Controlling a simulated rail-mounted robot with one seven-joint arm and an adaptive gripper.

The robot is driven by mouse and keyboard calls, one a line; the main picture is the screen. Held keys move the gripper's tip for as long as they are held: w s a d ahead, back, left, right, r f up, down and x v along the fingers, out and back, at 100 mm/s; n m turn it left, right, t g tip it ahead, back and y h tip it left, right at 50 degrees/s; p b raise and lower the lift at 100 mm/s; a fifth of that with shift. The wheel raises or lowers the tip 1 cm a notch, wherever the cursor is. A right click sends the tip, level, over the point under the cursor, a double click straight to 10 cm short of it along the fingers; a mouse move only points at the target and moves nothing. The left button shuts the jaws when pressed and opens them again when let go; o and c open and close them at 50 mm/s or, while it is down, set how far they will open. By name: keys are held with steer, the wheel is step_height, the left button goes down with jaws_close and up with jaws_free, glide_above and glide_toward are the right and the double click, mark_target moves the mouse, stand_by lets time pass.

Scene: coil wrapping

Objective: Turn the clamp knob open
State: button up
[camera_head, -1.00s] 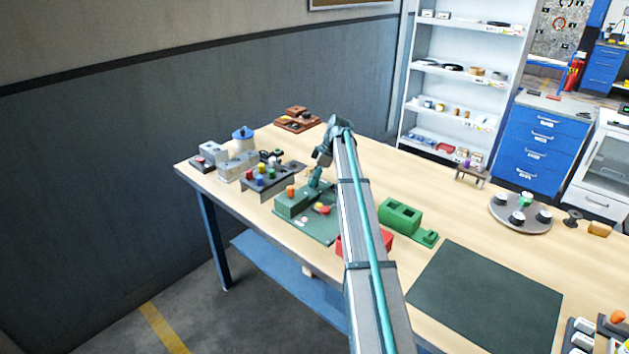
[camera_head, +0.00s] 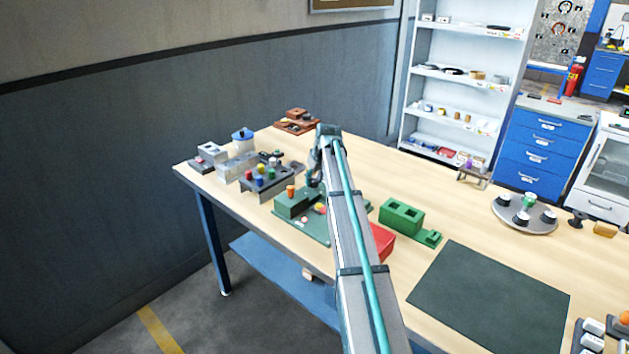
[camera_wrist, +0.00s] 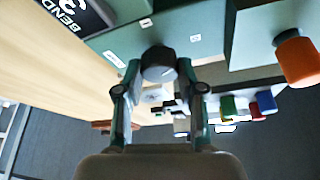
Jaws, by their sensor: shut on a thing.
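The dark grey round clamp knob (camera_wrist: 158,65) sits on the green fixture in the wrist view. My gripper (camera_wrist: 159,70) has one finger on each side of the knob and is shut on it. In the head view my gripper (camera_head: 314,182) is down at the back of the green fixture (camera_head: 312,232), and my arm hides part of that fixture and the knob. An orange knob (camera_wrist: 297,58) stands on the fixture's raised block, apart from my fingers; it also shows in the head view (camera_head: 291,191).
A grey stand with coloured pegs (camera_head: 266,181) is close on the left. A red bin (camera_head: 382,241) and a green block with openings (camera_head: 402,217) are on the right. A dark mat (camera_head: 490,300) lies at the front right. Bare wood lies behind the fixture.

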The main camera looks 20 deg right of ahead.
steer(key=m+h, duration=0.2)
steer(key=m, duration=0.3)
steer(key=shift+a, duration=0.1)
steer(key=shift+m, duration=0.3)
steer(key=shift+g, duration=0.3)
steer(key=o, duration=1.1)
steer(key=shift+r, duration=0.1)
steer(key=v, duration=1.1)
steer(key=shift+s+a+r, duration=0.1)
steer(key=shift+s+r, duration=0.2)
steer(key=shift+r, duration=0.05)
